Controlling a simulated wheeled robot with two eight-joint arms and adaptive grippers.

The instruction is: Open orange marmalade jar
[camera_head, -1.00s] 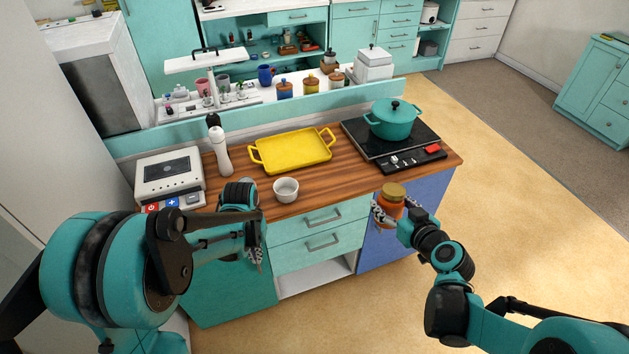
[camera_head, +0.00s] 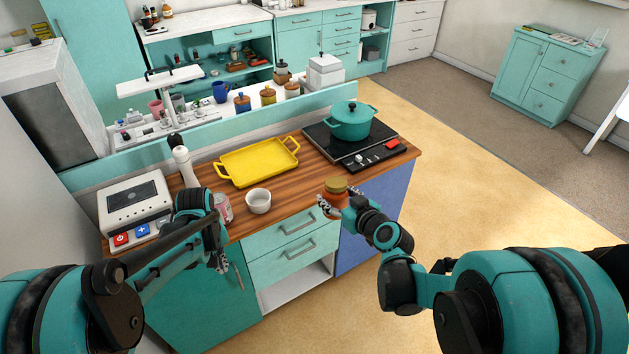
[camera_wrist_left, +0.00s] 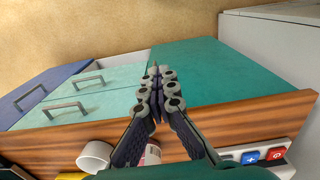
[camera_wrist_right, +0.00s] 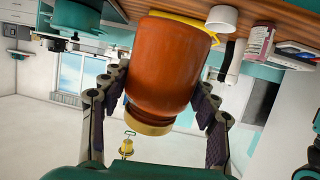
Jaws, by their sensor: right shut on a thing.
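The orange marmalade jar (camera_head: 331,202) has a gold lid (camera_head: 336,184) and is held upright by my right gripper (camera_head: 334,208), just off the counter's front edge. In the right wrist view the orange jar body (camera_wrist_right: 170,65) sits between both fingers, with its lid (camera_wrist_right: 148,124) on. My left gripper (camera_head: 219,262) is in front of the counter's left part, well apart from the jar. In the left wrist view its fingers (camera_wrist_left: 155,85) meet at the tips with nothing between them.
The wooden counter (camera_head: 285,198) holds a white bowl (camera_head: 258,202), yellow tray (camera_head: 258,162), a pink-red labelled container (camera_head: 223,208), a pepper mill (camera_head: 184,165), a white appliance (camera_head: 133,205) and a hob with a teal pot (camera_head: 352,122). Open floor lies to the right.

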